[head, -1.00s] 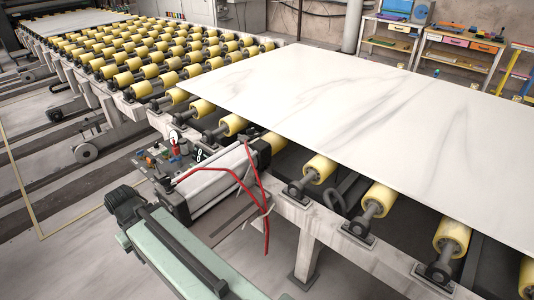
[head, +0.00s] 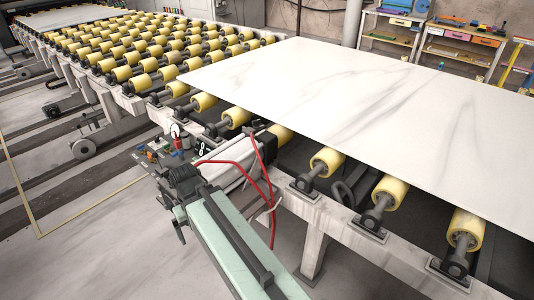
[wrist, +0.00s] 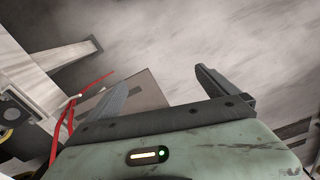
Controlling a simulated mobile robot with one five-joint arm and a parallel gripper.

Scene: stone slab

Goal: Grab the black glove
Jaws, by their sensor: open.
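I cannot make out a black glove in either view. My gripper (wrist: 162,78) shows in the wrist view with its two dark fingers spread apart. Nothing is between them but a view of the grey floor and a brownish flat panel. In the head view, the pale green part of my arm (head: 235,240) reaches up from the bottom edge. Its dark end (head: 183,178) overlaps the cluttered side of the roller table, and whether it touches anything there cannot be told.
A white marble slab (head: 370,105) lies on the yellow rollers (head: 327,160) of a long conveyor. Red cables (head: 262,165) hang beside a grey cylinder near my arm; they also show in the wrist view (wrist: 72,110). Floor (head: 90,235) at the lower left is clear.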

